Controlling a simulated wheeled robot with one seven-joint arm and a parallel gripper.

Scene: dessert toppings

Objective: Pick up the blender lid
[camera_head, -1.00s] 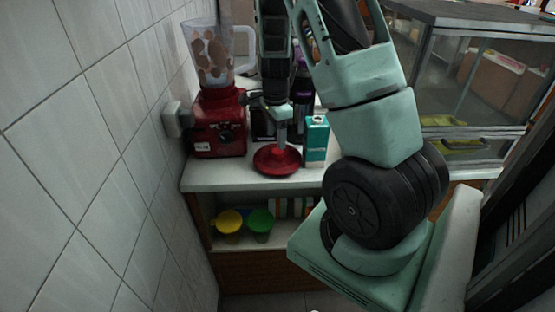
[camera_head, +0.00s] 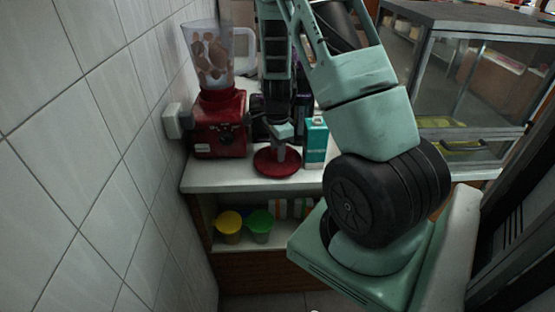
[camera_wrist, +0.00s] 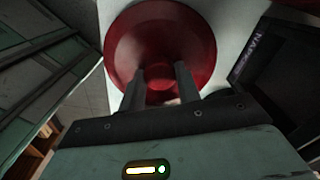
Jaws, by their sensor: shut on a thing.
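The blender lid (camera_head: 277,163) is a round red disc on the white counter, right of the blender base. It also fills the top middle of the wrist view (camera_wrist: 160,45). My gripper (camera_head: 281,147) points down at the lid's middle. In the wrist view the two fingers (camera_wrist: 161,75) stand on either side of the lid's raised centre and are shut on it. The lid still appears to rest on the counter. The blender (camera_head: 220,125) has a red base and a clear jug with brown chunks in it, and the jug's top is open.
A teal and white carton (camera_head: 315,143) stands close right of the lid. Dark items stand behind my gripper. A tiled wall (camera_head: 90,130) is at left and a glass case (camera_head: 470,85) at right. Yellow (camera_head: 229,225) and green (camera_head: 261,224) cups sit on the shelf below.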

